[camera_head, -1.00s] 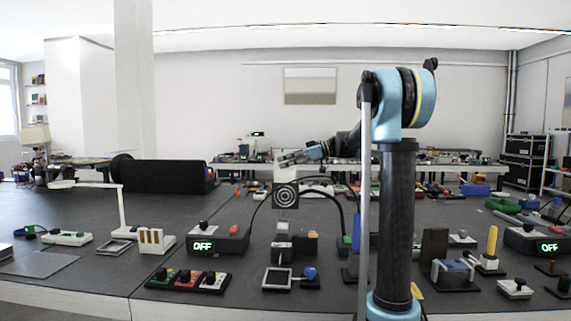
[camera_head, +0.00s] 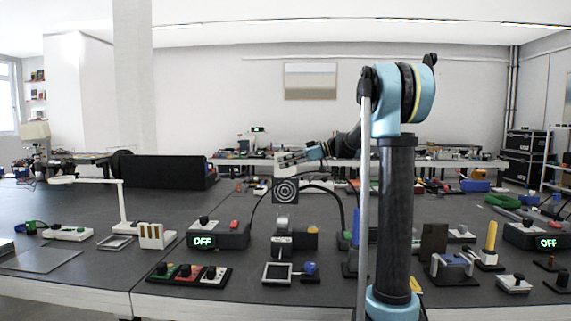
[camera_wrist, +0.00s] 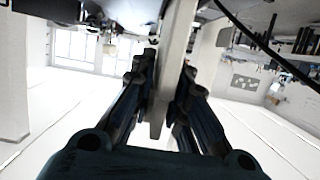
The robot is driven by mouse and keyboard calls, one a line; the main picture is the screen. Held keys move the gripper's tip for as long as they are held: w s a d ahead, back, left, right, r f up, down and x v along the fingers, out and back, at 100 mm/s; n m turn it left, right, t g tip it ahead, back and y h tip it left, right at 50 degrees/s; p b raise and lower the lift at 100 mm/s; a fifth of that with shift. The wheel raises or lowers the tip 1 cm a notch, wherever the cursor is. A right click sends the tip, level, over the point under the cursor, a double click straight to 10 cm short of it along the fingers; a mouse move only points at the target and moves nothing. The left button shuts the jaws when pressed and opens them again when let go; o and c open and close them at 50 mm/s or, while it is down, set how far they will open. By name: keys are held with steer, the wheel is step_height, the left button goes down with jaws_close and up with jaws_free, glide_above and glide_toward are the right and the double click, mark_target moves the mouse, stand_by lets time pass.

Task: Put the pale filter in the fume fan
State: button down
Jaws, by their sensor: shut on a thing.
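The fume fan (camera_head: 285,191) shows in the head view as a dark square with pale concentric rings, above a small stand at mid table. My gripper (camera_head: 288,160) is at the far side, just above the fan in the picture. In the wrist view my gripper (camera_wrist: 165,95) is shut on the pale filter (camera_wrist: 179,50), a flat light slab seen nearly edge-on between the fingers. In the head view the filter is hard to make out near the fan. Whether it touches the fan cannot be told.
A black control box reading OFF (camera_head: 218,236) stands left of the fan, with a three-button panel (camera_head: 188,276) in front. A small framed screen (camera_head: 277,272) lies nearer. A dark cable arches behind the fan.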

mark_target(286, 170)
steer(key=shift+f, duration=1.75)
steer(key=c, duration=1.5)
jaws_free()
steer(key=shift+o, duration=0.2)
steer(key=v, duration=1.2)
steer(key=shift+f, duration=0.1)
